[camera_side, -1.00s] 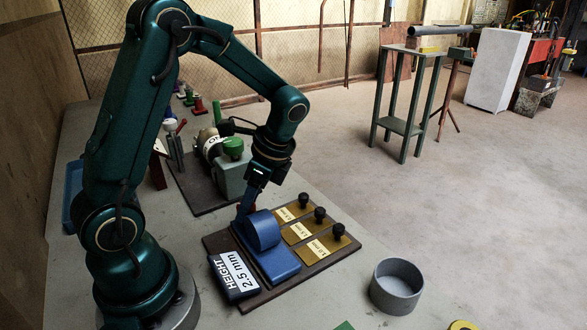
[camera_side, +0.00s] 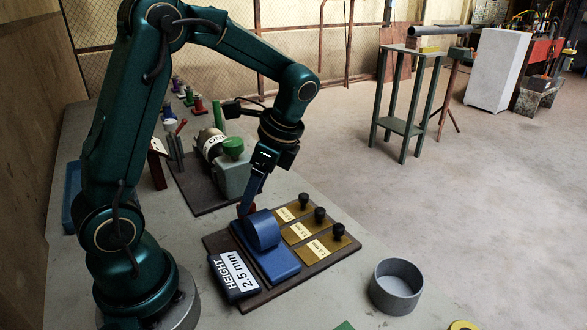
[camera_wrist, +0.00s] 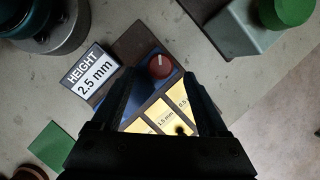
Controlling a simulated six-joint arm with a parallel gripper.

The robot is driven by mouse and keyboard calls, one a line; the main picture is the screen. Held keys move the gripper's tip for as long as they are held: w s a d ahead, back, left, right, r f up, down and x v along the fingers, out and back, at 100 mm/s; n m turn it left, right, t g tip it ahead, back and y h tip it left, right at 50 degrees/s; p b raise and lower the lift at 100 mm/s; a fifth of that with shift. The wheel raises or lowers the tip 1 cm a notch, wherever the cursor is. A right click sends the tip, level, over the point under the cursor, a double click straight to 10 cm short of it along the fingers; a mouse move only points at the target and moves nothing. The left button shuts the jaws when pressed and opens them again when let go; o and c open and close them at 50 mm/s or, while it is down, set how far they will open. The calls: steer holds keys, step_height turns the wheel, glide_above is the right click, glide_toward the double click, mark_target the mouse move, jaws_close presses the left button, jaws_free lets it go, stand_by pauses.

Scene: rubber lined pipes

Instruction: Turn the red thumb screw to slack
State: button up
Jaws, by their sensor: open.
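The red thumb screw (camera_wrist: 160,67) is a round knob with a pale mark on its top, seen from above in the wrist view. In the side view only a bit of red shows behind the blue block (camera_side: 263,230), partly hidden by my gripper (camera_side: 246,208). In the wrist view my gripper (camera_wrist: 160,82) is open, with one finger to the left and one to the right of the knob. I cannot tell whether a finger touches it.
A "HEIGHT 2.5 mm" sign (camera_side: 233,275) stands beside the blue block. Brass plates (camera_side: 320,247) with black knobs lie on the same dark board. A grey fixture with a green cap (camera_side: 233,148) stands behind. A grey round bin (camera_side: 396,287) is at front right.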

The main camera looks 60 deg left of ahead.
steer(key=shift+v, duration=2.3)
steer(key=f+m, duration=0.1)
steer(key=s+f+m, duration=0.1)
steer(key=f, duration=0.1)
steer(key=shift+s+a+m+t+y, duration=0.25)
steer(key=shift+a+m+t+y, duration=0.1)
steer(key=shift+m+t+y, duration=0.05)
steer(key=shift+x, duration=2.35)
